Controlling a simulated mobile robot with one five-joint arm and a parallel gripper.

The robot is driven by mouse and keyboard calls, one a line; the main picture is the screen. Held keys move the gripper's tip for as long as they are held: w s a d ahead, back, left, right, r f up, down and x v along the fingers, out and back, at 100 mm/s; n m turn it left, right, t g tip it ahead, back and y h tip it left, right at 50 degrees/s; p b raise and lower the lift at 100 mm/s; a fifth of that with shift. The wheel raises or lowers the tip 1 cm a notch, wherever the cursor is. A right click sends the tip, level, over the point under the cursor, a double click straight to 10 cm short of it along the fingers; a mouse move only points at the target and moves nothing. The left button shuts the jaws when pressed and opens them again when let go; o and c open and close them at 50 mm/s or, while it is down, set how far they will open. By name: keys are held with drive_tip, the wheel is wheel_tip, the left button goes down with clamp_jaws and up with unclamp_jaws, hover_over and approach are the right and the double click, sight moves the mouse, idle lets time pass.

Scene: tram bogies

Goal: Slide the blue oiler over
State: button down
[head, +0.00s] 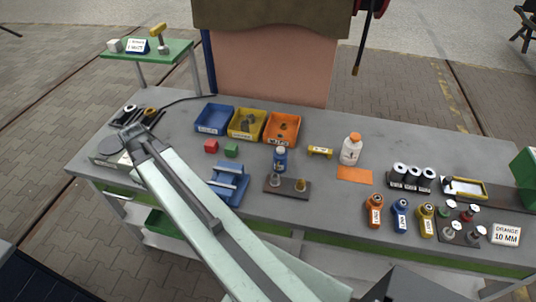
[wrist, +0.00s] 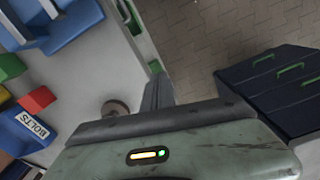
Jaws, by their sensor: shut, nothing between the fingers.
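A small blue bottle with a white label, which looks like the blue oiler (head: 400,216), stands upright on the right part of the bench. It is between a similar orange bottle (head: 375,211) and a yellow one (head: 425,219). My gripper (head: 131,131) is far from it, over the left end of the bench, beside a grey round dish. In the wrist view my gripper (wrist: 158,88) looks shut and empty. The blue oiler does not show in the wrist view.
My arm crosses the bench diagonally. Blue (head: 214,118), yellow (head: 246,123) and orange (head: 281,128) bins stand at the back. A blue fixture (head: 229,183) and another blue bottle (head: 280,160) are mid-bench. Black-and-white rolls (head: 411,178) stand behind the oilers; a sign (head: 506,235) stands right.

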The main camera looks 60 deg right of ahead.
drive_tip(key=s+d+r+p, duration=0.1)
drive_tip(key=s+d+r, duration=0.15)
drive_tip(key=d, duration=0.65)
drive_tip(key=s+d+r+p, duration=0.1)
drive_tip(key=s+d, duration=0.2)
drive_tip(key=d, duration=0.5)
drive_tip(key=r+n+p, duration=0.1)
drive_tip(key=n+p, duration=0.1)
hover_over(259, 164)
wheel_tip(259, 164, down, 11)
drive_tip(key=b, duration=1.1)
drive_tip(key=shift+f+b, duration=0.1)
drive_tip(key=shift+b, duration=0.3)
drive_tip(key=s, duration=0.1)
drive_tip(key=s+r+p, duration=0.1)
drive_tip(key=s+d, duration=0.1)
drive_tip(key=shift+s+r, duration=0.1)
drive_tip(key=shift+r, duration=0.15)
drive_tip(key=shift+s+d, duration=0.15)
drive_tip(key=shift+s, duration=0.2)
drive_tip(key=shift+n, duration=0.3)
